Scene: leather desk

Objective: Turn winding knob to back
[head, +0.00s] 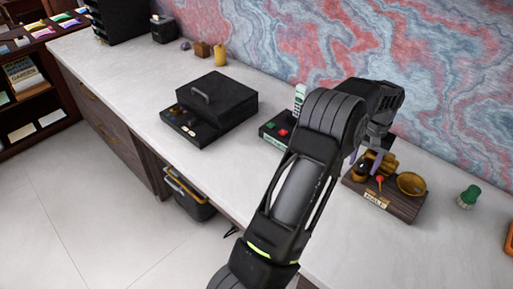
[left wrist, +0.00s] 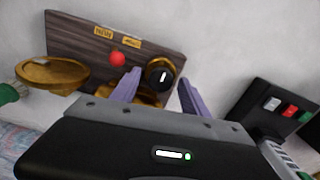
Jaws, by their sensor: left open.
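A dark wooden base (head: 400,207) with a brass dish (head: 411,183) stands on the counter; the base also shows in the left wrist view (left wrist: 75,40). On it are a black round knob with a white mark (left wrist: 160,75), probably the winding knob, and a red ball-like part (left wrist: 117,59). My left gripper (head: 360,160) is over the base, open. In the left wrist view its purple fingertips (left wrist: 159,80) stand one on each side of the black knob; I cannot tell whether they touch it. Brass parts behind the knob are partly hidden. My right gripper is not in view.
A black box with red and green buttons (left wrist: 285,110) and a phone (left wrist: 284,155) are near the base. A green object (head: 468,196) stands to its right. A black case (head: 213,103) sits on the left of the counter. The patterned wall (head: 300,50) is close behind.

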